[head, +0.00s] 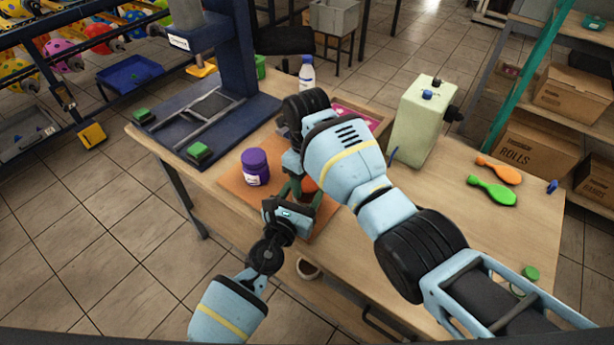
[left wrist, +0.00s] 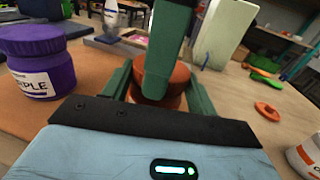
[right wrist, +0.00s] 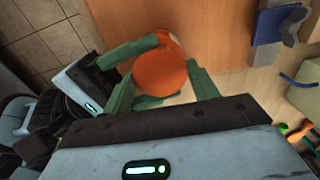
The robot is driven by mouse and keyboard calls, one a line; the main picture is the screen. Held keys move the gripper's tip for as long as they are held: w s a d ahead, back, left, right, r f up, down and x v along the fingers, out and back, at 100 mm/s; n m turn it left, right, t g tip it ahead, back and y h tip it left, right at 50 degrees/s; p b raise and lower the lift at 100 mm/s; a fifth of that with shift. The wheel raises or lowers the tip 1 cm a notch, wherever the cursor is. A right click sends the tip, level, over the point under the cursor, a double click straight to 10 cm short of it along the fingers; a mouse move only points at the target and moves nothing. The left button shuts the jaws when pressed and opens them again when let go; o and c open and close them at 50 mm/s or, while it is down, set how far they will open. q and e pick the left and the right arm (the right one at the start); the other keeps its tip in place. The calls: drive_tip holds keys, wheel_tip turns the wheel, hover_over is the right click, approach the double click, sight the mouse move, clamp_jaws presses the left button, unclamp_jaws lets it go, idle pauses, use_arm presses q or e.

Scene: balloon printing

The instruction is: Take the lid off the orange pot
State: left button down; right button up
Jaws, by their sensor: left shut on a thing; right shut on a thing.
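The orange pot (head: 308,185) stands on the orange-brown board, mostly hidden by my arms in the head view. In the left wrist view its body (left wrist: 170,101) is between the green fingers of my left gripper (left wrist: 160,92), which is shut on it from the side. The round orange lid (right wrist: 160,74) shows from above in the right wrist view. My right gripper (right wrist: 162,88) is shut on the lid, its fingers on either side. The lid (left wrist: 180,76) is directly above the pot body; I cannot tell whether there is a gap.
A purple jar (head: 255,167) stands close left of the pot on the board (head: 232,183). A dark blue press (head: 222,88) is at the left. A pale green box-shaped container (head: 421,120) and orange and green paddles (head: 491,190) are to the right. A white bottle (head: 306,72) stands behind.

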drive_tip(key=shift+c, duration=0.4)
drive_tip(key=n, duration=0.4)
idle(0.9)
drive_tip(key=o, duration=1.1)
drive_tip(key=shift+r, duration=2.3)
